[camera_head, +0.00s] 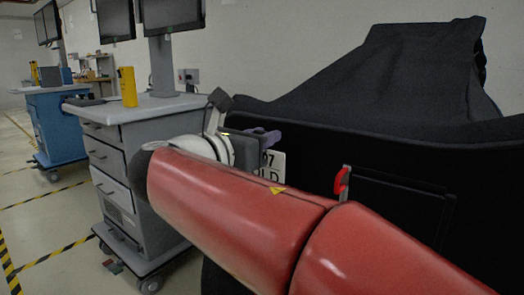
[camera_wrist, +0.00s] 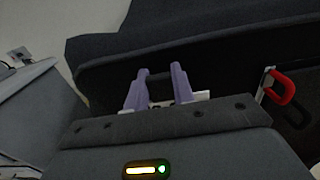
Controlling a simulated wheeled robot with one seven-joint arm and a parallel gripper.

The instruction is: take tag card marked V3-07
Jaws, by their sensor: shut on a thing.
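A white tag card (camera_head: 272,166) hangs against the dark side of a covered cart. Its lower right part shows "07" and, below it, "LD"; the rest is hidden behind my arm and gripper. My gripper (camera_head: 266,136) has purple fingers and is at the card's top edge, shut on it. In the wrist view the two fingers (camera_wrist: 161,76) stand a little apart with a dark piece between them. White bits of the card (camera_wrist: 196,97) show beside and behind them.
The black-covered cart (camera_head: 420,70) fills the right. A red hook (camera_head: 342,181) sits on its side beside a dark panel. A grey drawer cart (camera_head: 115,170) with a yellow item (camera_head: 127,86) stands left, a blue cart (camera_head: 55,110) farther back. Open floor lies at left.

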